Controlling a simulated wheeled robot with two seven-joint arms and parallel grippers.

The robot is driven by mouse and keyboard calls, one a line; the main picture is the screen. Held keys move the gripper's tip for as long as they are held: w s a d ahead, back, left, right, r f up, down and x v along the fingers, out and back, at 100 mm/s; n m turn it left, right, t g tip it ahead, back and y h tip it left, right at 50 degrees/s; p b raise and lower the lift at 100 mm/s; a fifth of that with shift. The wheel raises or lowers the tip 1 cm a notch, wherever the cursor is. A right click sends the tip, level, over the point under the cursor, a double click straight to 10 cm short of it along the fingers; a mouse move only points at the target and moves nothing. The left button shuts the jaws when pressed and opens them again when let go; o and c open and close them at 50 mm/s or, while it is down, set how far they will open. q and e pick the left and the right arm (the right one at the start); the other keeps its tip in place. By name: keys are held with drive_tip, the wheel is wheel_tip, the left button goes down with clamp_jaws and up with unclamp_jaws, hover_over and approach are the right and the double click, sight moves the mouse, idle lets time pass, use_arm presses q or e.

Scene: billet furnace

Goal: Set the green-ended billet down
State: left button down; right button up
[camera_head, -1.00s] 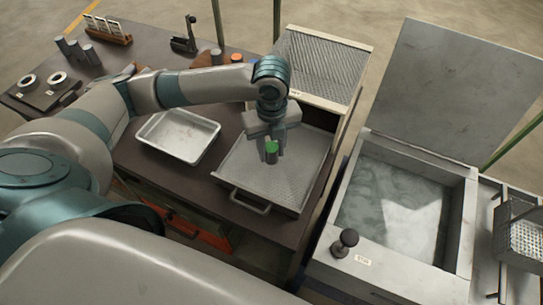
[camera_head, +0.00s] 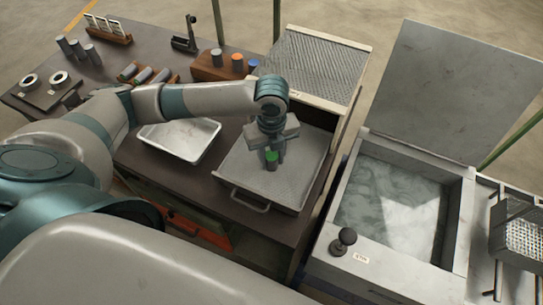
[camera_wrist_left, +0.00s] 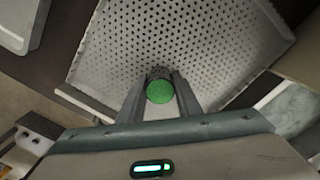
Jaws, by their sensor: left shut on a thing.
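My left gripper (camera_head: 271,163) is shut on the green-ended billet (camera_head: 271,155), with a finger on each side of it. The billet is a short dark cylinder held upright, its green end facing up. In the left wrist view the green end (camera_wrist_left: 159,92) shows between the fingers. Below it is a perforated metal tray (camera_head: 234,172) with a front handle. The billet is over the tray's middle; its lower end is partly hidden by the fingers, and I cannot tell whether it touches the tray. My right gripper is not in view.
A shallow empty pan (camera_head: 180,155) lies left of the tray. Behind stand a wooden block (camera_head: 207,72) with coloured-ended billets and a raised mesh rack (camera_head: 310,65). At right is an open-lidded tank of liquid (camera_head: 390,210). The tray around the billet looks clear.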

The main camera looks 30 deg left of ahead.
sight(272, 156)
use_arm(q)
drive_tip(key=c, duration=1.3)
unclamp_jaws()
drive_tip(key=shift+r, duration=0.1)
wheel_tip(272, 156, up, 12)
drive_tip(key=b, duration=0.2)
drive_tip(key=shift+b, duration=0.4)
